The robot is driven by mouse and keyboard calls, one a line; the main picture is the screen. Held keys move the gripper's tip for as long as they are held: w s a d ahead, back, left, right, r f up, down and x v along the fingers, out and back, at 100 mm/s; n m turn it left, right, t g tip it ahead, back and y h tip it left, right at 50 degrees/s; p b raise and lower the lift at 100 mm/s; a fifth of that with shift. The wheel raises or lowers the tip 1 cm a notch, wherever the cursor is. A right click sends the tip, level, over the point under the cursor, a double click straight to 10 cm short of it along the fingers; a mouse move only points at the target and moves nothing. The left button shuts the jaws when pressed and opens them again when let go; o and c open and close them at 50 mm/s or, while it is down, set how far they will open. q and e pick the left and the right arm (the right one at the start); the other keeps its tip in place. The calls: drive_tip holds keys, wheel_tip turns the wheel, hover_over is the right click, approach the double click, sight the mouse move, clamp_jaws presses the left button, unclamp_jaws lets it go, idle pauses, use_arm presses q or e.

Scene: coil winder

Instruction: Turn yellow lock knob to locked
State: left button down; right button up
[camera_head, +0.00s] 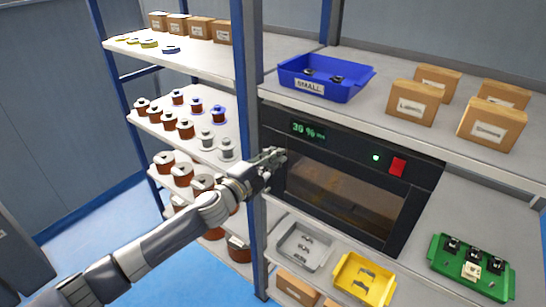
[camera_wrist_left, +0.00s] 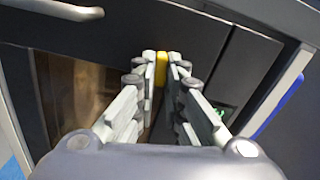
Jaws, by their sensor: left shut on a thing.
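The yellow lock knob (camera_wrist_left: 161,68) is on the dark front of the coil winder (camera_head: 350,160). In the left wrist view it shows as a narrow upright yellow bar between my fingertips. My left gripper (camera_head: 274,157) reaches the left part of the machine's front, below the green display. It also shows in the left wrist view (camera_wrist_left: 161,72), with a finger on each side of the knob, shut on it. In the head view the gripper hides the knob. My right gripper is not in view.
A blue shelf post (camera_head: 246,80) stands close beside my left gripper. Shelves with copper spools (camera_head: 185,128) are to the left. A blue bin (camera_head: 325,78) and boxes (camera_head: 411,102) are above; grey (camera_head: 304,246), yellow (camera_head: 364,279) and green (camera_head: 470,268) trays are below.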

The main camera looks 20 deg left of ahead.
use_arm(q)
drive_tip(key=shift+f+m, duration=0.15)
drive_tip(key=shift+m, duration=0.95)
drive_tip(key=c, duration=1.7)
unclamp_jaws()
drive_tip(key=v, duration=1.2)
